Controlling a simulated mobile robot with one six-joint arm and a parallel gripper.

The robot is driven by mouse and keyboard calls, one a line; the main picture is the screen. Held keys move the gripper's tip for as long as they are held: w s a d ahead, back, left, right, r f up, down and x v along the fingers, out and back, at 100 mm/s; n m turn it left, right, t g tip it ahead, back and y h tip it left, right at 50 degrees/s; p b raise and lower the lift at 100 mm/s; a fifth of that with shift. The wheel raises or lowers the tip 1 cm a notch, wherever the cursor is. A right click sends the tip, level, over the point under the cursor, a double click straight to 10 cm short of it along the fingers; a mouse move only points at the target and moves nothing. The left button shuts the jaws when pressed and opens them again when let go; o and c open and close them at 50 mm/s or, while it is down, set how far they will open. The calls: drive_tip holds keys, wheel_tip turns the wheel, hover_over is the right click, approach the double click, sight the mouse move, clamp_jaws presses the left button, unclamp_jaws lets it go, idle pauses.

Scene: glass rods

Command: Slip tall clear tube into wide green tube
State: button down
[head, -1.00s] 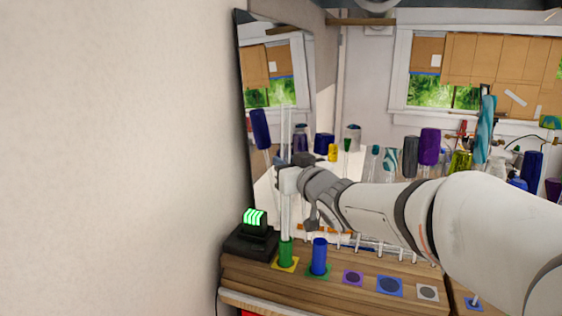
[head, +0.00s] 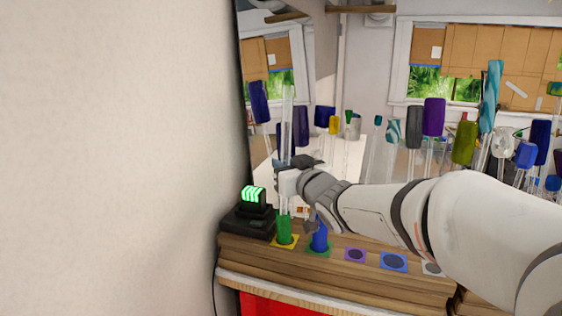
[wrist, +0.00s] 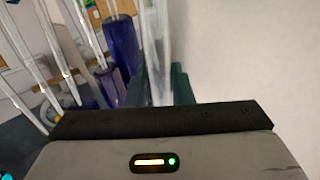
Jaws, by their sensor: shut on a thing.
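The tall clear tube (head: 287,110) stands upright in my gripper (head: 287,176), rising well above it. In the wrist view the clear tube (wrist: 157,45) passes between my two dark teal fingers (wrist: 162,88), which are shut on it. Below my gripper, the tube's lower part runs down to the wide green tube (head: 285,231), which stands upright on a yellow square of the wooden bench. The tube lines up with the green tube's mouth in the head view. I cannot tell whether its lower end is inside.
A blue tube (head: 319,237) stands close to the right of the green tube. A black device with green lights (head: 252,197) sits to the left. A mirror (head: 262,100) leans behind. Several coloured rods stand at the back right (head: 433,117).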

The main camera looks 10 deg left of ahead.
drive_tip(key=shift+s+f+b, duration=0.15)
drive_tip(key=shift+f+b, duration=1.5)
drive_tip(key=shift+f, duration=0.15)
drive_tip(key=c, duration=1.2)
unclamp_jaws()
drive_tip(key=b+v, duration=0.1)
drive_tip(key=v, duration=0.6)
drive_tip(key=s+d+f+m+g+h, duration=0.25)
drive_tip(key=d+f+h, duration=0.3)
drive_tip(key=d, duration=0.35)
drive_tip(key=s+d+f+m+g+h, duration=0.1)
drive_tip(key=s+d+f+m+h, duration=0.25)
drive_tip(key=d+f, duration=0.4)
drive_tip(key=s+d+f+g, duration=0.2)
drive_tip(key=s+f, duration=0.1)
drive_tip(key=s, duration=0.2)
drive_tip(key=s+d+f+m+g+h, duration=0.1)
drive_tip(key=s+d+f+g, duration=0.1)
drive_tip(key=s, duration=0.4)
drive_tip(key=s+d+f+g, duration=0.2)
drive_tip(key=s+f+g, duration=0.1)
drive_tip(key=s+f, duration=0.1)
drive_tip(key=shift+s+d+g+h, duration=0.15)
drive_tip(key=shift+s+g+h, duration=0.25)
drive_tip(key=shift+s, duration=0.45)
